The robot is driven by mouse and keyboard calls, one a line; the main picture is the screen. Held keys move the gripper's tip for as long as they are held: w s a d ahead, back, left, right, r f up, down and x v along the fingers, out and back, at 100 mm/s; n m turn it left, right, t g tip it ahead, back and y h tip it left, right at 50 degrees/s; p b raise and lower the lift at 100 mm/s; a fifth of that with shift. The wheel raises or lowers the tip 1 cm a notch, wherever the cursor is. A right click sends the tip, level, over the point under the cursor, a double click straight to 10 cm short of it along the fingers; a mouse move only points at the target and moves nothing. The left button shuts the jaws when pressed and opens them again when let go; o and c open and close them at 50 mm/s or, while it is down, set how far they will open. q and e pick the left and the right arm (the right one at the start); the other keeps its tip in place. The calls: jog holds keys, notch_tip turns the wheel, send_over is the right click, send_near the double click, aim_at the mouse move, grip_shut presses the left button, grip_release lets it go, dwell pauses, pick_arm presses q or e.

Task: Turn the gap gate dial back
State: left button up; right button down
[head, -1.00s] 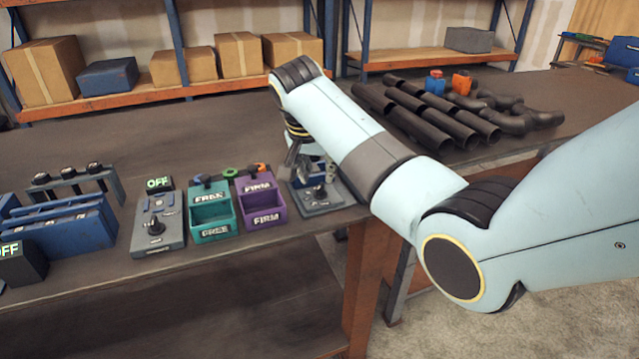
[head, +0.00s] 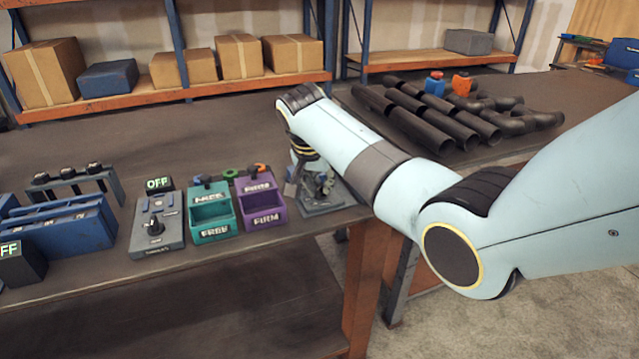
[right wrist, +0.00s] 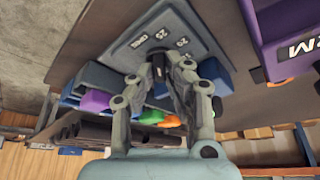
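The gap gate unit (head: 322,207) is a grey box at the right end of the row, near the table's front edge. Its top shows in the right wrist view as a dark plate (right wrist: 172,38) with white markings. A black dial knob (right wrist: 158,68) stands on it. My right gripper (right wrist: 160,74) is down at the unit, with its fingertips on either side of the knob. I cannot tell whether they press on it. In the head view the gripper (head: 312,188) and my arm hide much of the unit. My left gripper is not in view.
A purple FIRM bin (head: 263,222) and a teal FREE bin (head: 214,233) stand left of the unit. Further left are a grey control box (head: 158,243) with an OFF sign (head: 159,184) and a blue rack (head: 75,240). Black pipes (head: 430,115) lie at the back right.

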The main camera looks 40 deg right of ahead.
jog(key=shift+s+r+n+p, duration=0.1)
jog(key=shift+n+p, duration=0.3)
jog(key=shift+p, duration=0.5)
jog(key=n+y+p, duration=0.1)
jog(key=n+p, duration=0.2)
jog(key=shift+d+t+p, duration=0.1)
jog(key=shift+t+p, duration=0.2)
jog(key=shift+t, duration=0.1)
jog(key=shift+n+y+p, duration=0.4)
jog(key=shift+n+p, duration=0.5)
jog(key=shift+n, duration=0.1)
jog(key=shift+n+t+y+p, duration=0.3)
jog(key=shift+n+p, duration=0.2)
jog(key=shift+n, duration=0.7)
jog(key=c, duration=1.4)
grip_release()
jog(key=shift+f, duration=0.2)
jog(key=shift+o, duration=0.2)
